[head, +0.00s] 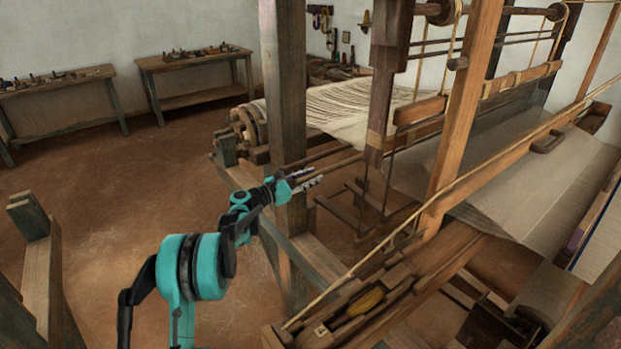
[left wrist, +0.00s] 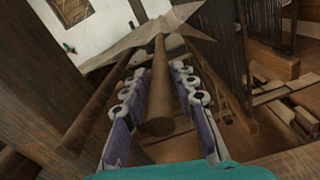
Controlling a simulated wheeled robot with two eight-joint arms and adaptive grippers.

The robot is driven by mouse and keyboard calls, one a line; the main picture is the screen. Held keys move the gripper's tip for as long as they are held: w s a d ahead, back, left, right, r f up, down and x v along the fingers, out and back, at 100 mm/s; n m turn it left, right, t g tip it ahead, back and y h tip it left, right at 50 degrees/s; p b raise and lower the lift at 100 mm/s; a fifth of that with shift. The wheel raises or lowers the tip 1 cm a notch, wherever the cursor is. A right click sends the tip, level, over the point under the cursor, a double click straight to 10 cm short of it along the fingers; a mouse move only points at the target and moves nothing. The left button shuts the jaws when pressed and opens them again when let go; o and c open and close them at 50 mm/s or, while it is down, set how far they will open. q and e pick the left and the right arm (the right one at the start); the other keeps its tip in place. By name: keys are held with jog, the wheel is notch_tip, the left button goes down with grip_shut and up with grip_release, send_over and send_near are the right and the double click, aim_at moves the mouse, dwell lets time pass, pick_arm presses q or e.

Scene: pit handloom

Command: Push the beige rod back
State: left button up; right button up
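My left gripper (head: 312,181) reaches in from the left, past the loom's front upright post, with its fingers toward the loom. In the left wrist view its two purple-and-white fingers (left wrist: 157,103) stand apart with nothing clamped between them. A beige-brown wooden rod (left wrist: 160,82) shows end-on between the fingers, its near end facing me and its length running away toward the stretched cloth. There are gaps on both sides of it; I cannot tell whether its end lies inside the fingers or just beyond. In the head view, thin rods (head: 335,164) lie just above the gripper. My right gripper is not in view.
The thick wooden post (head: 285,100) stands close beside my left arm. Slanting loom beams (head: 465,110) and a box with a yellow shuttle (head: 366,301) are at the right. Darker bars (left wrist: 97,105) flank the rod. Open floor (head: 150,190) lies to the left.

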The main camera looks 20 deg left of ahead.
pick_arm(q)
grip_shut()
jog(key=w+a, duration=0.1)
jog(key=a, duration=0.1)
jog(key=w+a, duration=0.1)
jog(key=shift+w+a+r+p, duration=0.1)
jog(key=shift+w+a+p, duration=0.2)
jog(key=shift+w+a, duration=0.1)
jog(key=o, duration=0.5)
grip_release()
